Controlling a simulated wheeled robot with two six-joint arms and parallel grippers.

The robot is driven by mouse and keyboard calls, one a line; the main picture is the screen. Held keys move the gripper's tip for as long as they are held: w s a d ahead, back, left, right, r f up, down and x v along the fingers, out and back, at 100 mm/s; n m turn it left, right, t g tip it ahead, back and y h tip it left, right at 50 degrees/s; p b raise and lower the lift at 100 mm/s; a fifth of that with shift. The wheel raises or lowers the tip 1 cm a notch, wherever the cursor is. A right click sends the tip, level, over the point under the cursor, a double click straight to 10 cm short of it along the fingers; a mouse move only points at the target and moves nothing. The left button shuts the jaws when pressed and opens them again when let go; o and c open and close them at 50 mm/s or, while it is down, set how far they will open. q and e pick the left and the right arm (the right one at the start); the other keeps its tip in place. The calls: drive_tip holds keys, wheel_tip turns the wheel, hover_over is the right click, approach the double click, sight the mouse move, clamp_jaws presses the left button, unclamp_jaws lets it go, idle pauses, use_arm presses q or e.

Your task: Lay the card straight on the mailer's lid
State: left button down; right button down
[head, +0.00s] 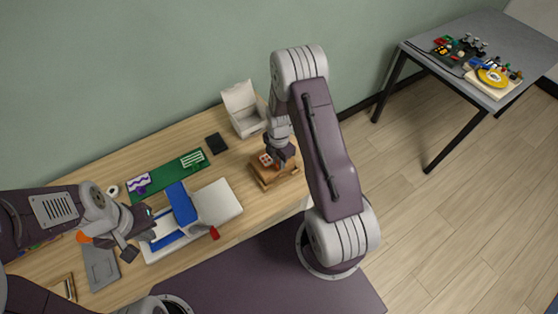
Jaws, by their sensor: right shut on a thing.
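A brown box that looks like the mailer (264,184) sits near the right end of the wooden table. A small card (265,159) with a red and white pattern is at its top left. My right gripper (279,162) points down over the mailer and is shut on the card. The gripper and arm hide part of both, so I cannot tell whether the card touches the lid or how straight it is. My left gripper (139,246) is empty, with its fingers apart, over the left part of the table beside a white and blue tray.
The white and blue tray (150,258) and a pale flat block (218,201) fill the table's middle. An open white box (248,121), a black square (216,143) and a green mat (165,174) lie behind. A grey plate (101,268) is at left. A grey side table (525,48) stands far right.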

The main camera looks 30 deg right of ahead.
drive_tip(key=shift+f+b, duration=0.35)
drive_tip(key=shift+f, duration=0.2)
drive_tip(key=c, duration=1.2)
unclamp_jaws()
drive_tip(key=shift+c, duration=0.2)
wheel_tip(320, 180, up, 9)
drive_tip(key=shift+r+b, duration=0.1)
drive_tip(key=shift+b, duration=0.35)
